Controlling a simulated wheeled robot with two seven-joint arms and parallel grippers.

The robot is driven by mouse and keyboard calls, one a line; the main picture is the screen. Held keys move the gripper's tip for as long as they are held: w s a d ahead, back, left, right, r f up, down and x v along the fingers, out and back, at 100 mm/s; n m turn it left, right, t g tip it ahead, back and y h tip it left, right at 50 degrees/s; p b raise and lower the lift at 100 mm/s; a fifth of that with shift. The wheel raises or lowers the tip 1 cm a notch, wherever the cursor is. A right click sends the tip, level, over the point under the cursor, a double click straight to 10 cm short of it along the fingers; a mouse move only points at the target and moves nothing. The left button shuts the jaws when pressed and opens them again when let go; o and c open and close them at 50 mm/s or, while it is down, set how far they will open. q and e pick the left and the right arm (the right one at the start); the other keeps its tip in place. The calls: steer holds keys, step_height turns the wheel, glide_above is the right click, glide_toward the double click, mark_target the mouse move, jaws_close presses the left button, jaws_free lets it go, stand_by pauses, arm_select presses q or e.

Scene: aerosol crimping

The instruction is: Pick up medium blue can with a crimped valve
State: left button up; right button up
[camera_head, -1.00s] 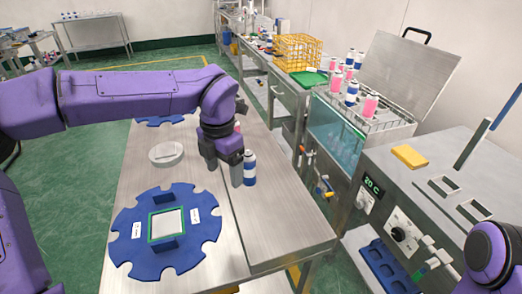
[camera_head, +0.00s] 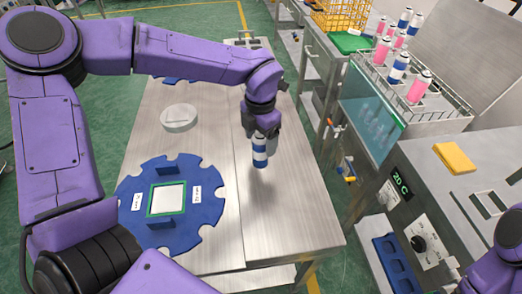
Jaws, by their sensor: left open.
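A blue and white can (camera_head: 259,152) is upright over the right part of the metal table, its upper end hidden by my left gripper. My left gripper (camera_head: 261,134) points down over the can, with its open fingers around or beside the upper part. I cannot tell whether the fingers touch it. A dark shadow lies on the table below the can, so whether it rests on the surface is unclear. The can's valve is hidden. My right gripper is out of view; only part of my right arm shows at the lower right.
A blue notched disc (camera_head: 207,219) lies on the table's left, with a round whitish dish (camera_head: 179,118) behind it. At right, a metal rack (camera_head: 426,115) holds several pink and blue cans. A yellow block (camera_head: 454,158) lies on the machine. The table's front right is bare.

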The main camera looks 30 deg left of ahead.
arm_select(q)
step_height(320, 180, down, 2)
steer(key=shift+f, duration=0.2)
steer(key=c, duration=1.1)
steer(key=shift+r, duration=0.15)
steer(key=shift+r, duration=0.35)
steer(key=w+a+r, duration=0.1)
steer(key=a+r, duration=0.3)
steer(key=w+a+r+b, duration=0.1)
steer(key=a+r, duration=0.3)
steer(key=a, duration=0.1)
steer(key=w+a+r, duration=0.1)
steer(key=a+r, duration=0.3)
steer(key=shift+w+a, duration=0.2)
steer(key=shift+a, duration=0.1)
